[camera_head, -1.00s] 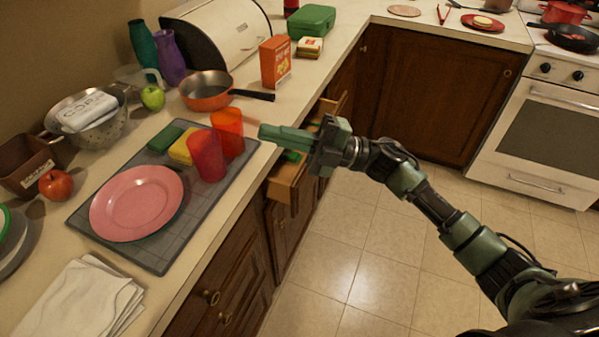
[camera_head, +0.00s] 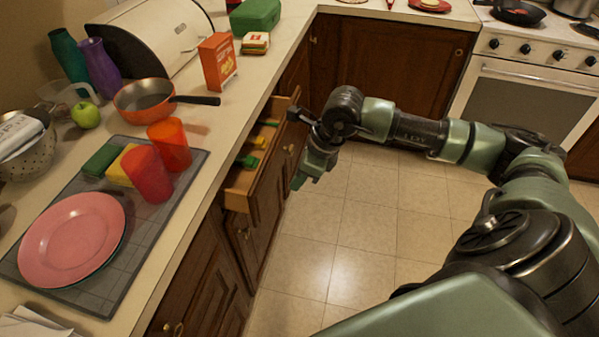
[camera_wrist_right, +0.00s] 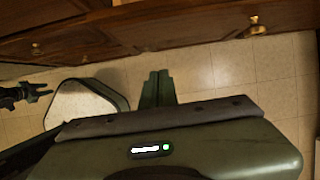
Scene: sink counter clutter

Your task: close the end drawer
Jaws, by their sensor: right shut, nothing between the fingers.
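The end drawer (camera_head: 236,196) stands pulled out from under the counter edge in the head view. Its light wooden box shows green and yellow items (camera_head: 250,160) inside. Its dark front faces the floor side and bears a small knob (camera_head: 290,149). My right gripper (camera_head: 297,184) points downward just outside the drawer front, over the floor. It is shut and empty, and I see no clear contact with the drawer. In the right wrist view its fingers (camera_wrist_right: 157,76) lie together below a dark wooden front with brass knobs (camera_wrist_right: 257,26).
The counter holds a pink plate (camera_head: 72,236), red cups (camera_head: 149,175), a pan (camera_head: 145,98) and an orange box (camera_head: 217,62). Closed cabinets (camera_head: 388,84) and a stove (camera_head: 525,80) stand at the back. The tiled floor (camera_head: 335,235) beside the drawer is clear.

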